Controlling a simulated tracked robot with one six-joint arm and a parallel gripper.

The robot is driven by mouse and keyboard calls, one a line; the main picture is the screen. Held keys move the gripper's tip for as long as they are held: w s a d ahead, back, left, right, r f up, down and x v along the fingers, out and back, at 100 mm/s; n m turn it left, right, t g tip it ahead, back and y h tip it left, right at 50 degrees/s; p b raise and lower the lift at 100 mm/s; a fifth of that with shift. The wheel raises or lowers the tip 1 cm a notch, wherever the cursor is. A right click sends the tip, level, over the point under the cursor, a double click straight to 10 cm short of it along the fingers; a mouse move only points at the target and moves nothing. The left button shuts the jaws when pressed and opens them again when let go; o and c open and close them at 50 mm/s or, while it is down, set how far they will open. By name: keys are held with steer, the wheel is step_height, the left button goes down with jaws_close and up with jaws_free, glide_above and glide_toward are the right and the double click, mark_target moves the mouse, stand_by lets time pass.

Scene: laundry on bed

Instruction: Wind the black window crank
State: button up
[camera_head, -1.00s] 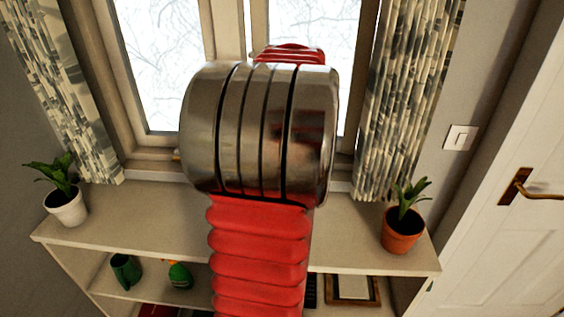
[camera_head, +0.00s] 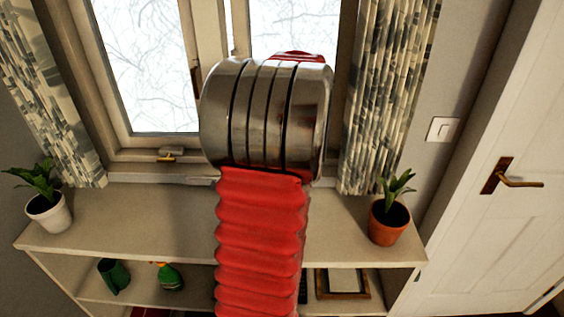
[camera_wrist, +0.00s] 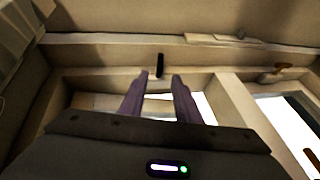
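In the wrist view the black window crank (camera_wrist: 159,66) is a small dark upright bar at the window frame's edge. My gripper (camera_wrist: 160,76) is open, with its two purple fingers apart. The crank shows in line with the gap between the fingertips, at or just past them; I cannot tell the exact depth. Nothing is visibly held. In the head view my arm hides the crank and the gripper. The window (camera_head: 150,70) stands behind the arm.
A brass latch (camera_wrist: 275,73) sits beside the crank on the window frame. Below the window, a shelf unit (camera_head: 130,222) carries a white-potted plant (camera_head: 48,212) at left and an orange-potted plant (camera_head: 388,222) at right. Patterned curtains (camera_head: 392,90) flank the window. A door (camera_head: 500,220) is at right.

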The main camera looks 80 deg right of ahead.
steer(key=x, duration=1)
steer(key=shift+w+d+f, duration=0.1)
steer(key=shift+d+f, duration=0.05)
steer(key=shift+f, duration=0.2)
steer(key=shift+c, duration=0.6)
jaws_close()
